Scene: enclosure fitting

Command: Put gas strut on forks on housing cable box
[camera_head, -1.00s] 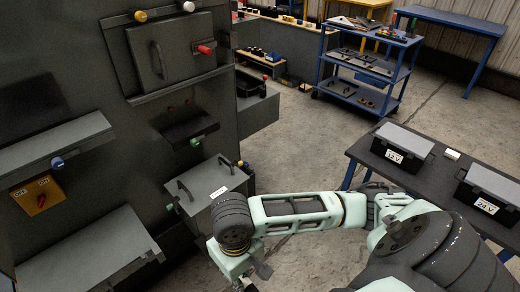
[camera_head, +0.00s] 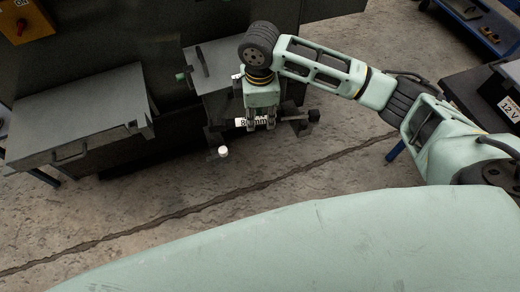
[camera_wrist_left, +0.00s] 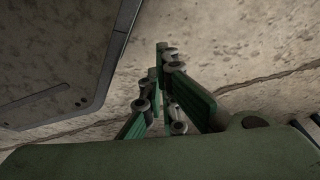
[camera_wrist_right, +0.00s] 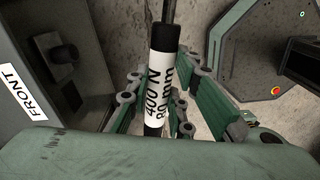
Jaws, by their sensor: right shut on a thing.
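The gas strut (camera_wrist_right: 160,85) has a white label reading "400N 80mm", black ends and a thin rod. My right gripper (camera_head: 260,122) is shut on it. In the head view the strut's white label (camera_head: 241,122) shows between the fingers, lying roughly sideways. The housing cable box (camera_head: 211,80) is just behind and left of the wrist, partly covered by it. In the right wrist view a grey box face with a "FRONT" label (camera_wrist_right: 22,94) is at left. I cannot make out the forks clearly. My left gripper (camera_wrist_left: 164,50) looks shut and empty over the floor.
A grey open-front shelf or lid (camera_head: 80,112) juts from the cabinet at left. A white-capped knob (camera_head: 223,151) sticks out below the strut. The table (camera_head: 455,95) with a "12 V" box (camera_head: 508,95) is at right. Bare concrete floor lies in front.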

